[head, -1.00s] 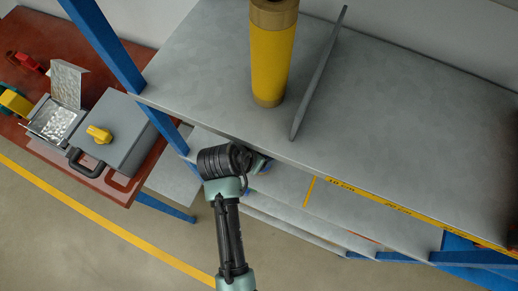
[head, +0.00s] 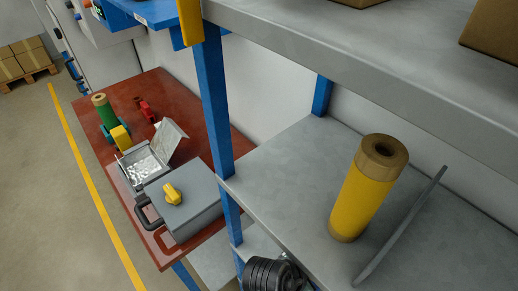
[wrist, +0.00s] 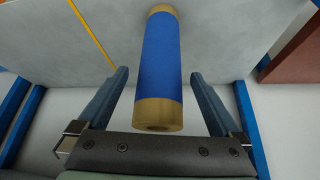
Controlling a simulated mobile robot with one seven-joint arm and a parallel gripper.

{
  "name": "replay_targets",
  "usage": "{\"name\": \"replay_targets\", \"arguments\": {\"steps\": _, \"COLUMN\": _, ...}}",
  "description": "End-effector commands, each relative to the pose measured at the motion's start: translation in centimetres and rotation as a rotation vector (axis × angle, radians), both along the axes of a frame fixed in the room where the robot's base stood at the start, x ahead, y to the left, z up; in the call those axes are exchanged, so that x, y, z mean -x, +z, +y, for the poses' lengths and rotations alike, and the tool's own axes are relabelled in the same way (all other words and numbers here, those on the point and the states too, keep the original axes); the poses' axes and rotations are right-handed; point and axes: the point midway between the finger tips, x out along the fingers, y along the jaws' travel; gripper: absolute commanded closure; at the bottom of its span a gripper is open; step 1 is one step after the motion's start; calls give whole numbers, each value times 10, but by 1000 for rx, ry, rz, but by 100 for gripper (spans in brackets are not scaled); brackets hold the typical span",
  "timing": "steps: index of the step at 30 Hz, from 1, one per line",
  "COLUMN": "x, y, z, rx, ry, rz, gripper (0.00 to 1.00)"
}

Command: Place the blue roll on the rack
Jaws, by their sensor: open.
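The blue roll (wrist: 163,62), with tan ends, shows in the wrist view against a grey shelf surface (wrist: 222,40) marked with a yellow line. My gripper (wrist: 160,73) is open, with one finger on each side of the roll and visible gaps to both. The roll's far end meets the grey surface. In the head view the blue roll is hidden. There, my dark wrist (head: 272,275) is at the bottom edge, beside the blue post of the rack (head: 212,95) and below its upper grey shelf (head: 290,190).
A yellow roll (head: 362,200) stands on the upper shelf, beside a thin grey divider (head: 405,225). At left, a red table (head: 150,88) holds a green roll (head: 104,112), an open metal box (head: 145,165) and a grey case (head: 185,205). Another shelf (head: 420,75) hangs above.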

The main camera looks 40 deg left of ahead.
Motion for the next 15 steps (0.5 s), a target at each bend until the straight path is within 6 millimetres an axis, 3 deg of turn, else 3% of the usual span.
{"name": "replay_targets", "arguments": {"steps": 4, "x": 14, "y": 25, "z": 6, "rx": -3, "ry": 1, "rz": -4, "gripper": 0}}
{"name": "replay_targets", "arguments": {"steps": 15, "x": 97, "y": 20, "z": 39, "rx": 0, "ry": 4, "rz": 2, "gripper": 0}}
